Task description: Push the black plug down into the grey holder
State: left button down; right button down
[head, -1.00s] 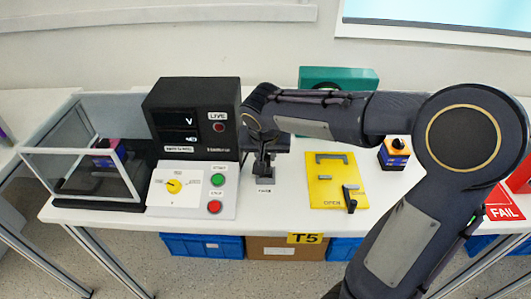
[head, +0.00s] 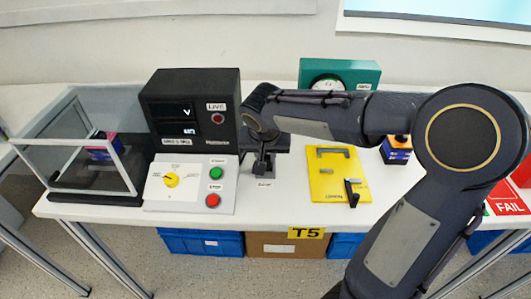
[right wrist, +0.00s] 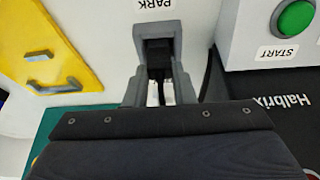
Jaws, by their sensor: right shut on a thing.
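The grey holder (right wrist: 143,46) sits on the white table beside the PARK label in the right wrist view. In the head view the small grey holder (head: 262,176) is partly covered by my right gripper (head: 263,162). The black plug (right wrist: 156,66) is between my right gripper's fingers (right wrist: 158,92), with its far end at the holder's opening. My right gripper is shut on it. I cannot tell how deep the plug sits in the holder. My left gripper is not in view.
A black meter box (head: 192,108) and a white panel (head: 190,185) with a yellow knob and buttons stand left of the holder. A yellow plate (head: 338,175) with handles lies to the right. A teal box (head: 340,72) stands behind.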

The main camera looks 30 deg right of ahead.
jog(key=shift+f, duration=0.2)
jog(key=c, duration=1.1)
grip_release()
jog(key=shift+c, duration=0.2)
jog(key=shift+r, duration=0.15)
jog(key=p+v, duration=0.1)
jog(key=v, duration=0.6)
jog(key=shift+r, duration=0.35)
jog(key=shift+s+a, duration=0.1)
jog(key=s+a+r+n+y+p, duration=0.2)
jog(key=s+p, duration=0.3)
jog(key=s, duration=0.4)
jog(key=s+a+r+n+t+y+p, duration=0.1)
jog(key=s+a+r+n+y+p, duration=0.1)
jog(key=s+p, duration=0.4)
jog(key=s+a+y, duration=0.1)
jog(key=s+y, duration=0.1)
jog(key=s, duration=0.2)
jog(key=shift+a+r+n+t, duration=0.2)
jog(key=shift+r+n+t, duration=0.1)
jog(key=shift+r+n, duration=0.1)
